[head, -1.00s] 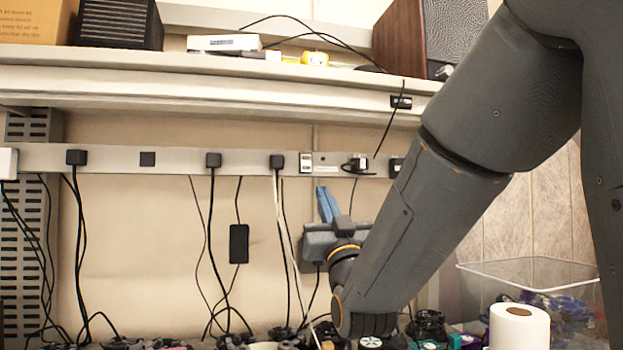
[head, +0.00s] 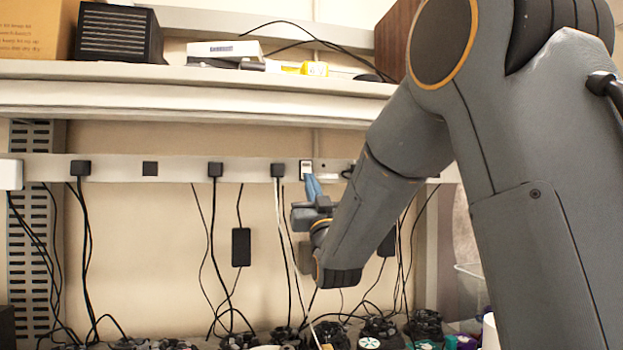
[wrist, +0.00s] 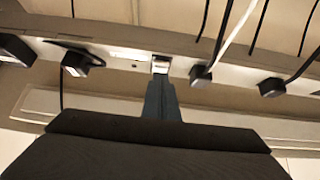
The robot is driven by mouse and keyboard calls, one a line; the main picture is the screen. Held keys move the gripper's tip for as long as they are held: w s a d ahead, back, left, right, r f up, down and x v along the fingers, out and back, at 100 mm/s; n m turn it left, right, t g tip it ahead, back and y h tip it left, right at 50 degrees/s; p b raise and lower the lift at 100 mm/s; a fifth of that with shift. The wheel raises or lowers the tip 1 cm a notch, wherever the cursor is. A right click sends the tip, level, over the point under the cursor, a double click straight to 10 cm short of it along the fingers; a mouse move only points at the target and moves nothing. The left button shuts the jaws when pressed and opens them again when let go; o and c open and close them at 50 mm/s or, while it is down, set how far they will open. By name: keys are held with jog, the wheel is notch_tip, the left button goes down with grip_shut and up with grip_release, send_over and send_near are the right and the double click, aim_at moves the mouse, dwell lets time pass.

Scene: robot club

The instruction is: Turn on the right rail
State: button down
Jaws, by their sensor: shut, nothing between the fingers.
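The power rail (head: 250,170) runs along the wall below the shelf, with black plugs in it. A small switch (head: 306,166) with a white face sits on its right part; it also shows in the wrist view (wrist: 160,67). My gripper (head: 310,180) has blue fingers, shut together and empty. Their tips are at the switch's lower edge in the head view, and right at the switch in the wrist view (wrist: 160,84). I cannot tell whether they touch it.
A black plug with a white cable (head: 278,170) sits just left of the switch; in the wrist view this plug (wrist: 200,76) is on the right. Cables hang below the rail. The shelf (head: 200,85) overhangs above. Game controllers (head: 380,328) crowd the surface below.

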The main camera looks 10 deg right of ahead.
jog(key=shift+w, duration=0.7)
jog(key=b+v, duration=0.7)
jog(key=v, duration=0.6)
jog(key=shift+w+f, duration=0.25)
jog(key=shift+f, duration=0.05)
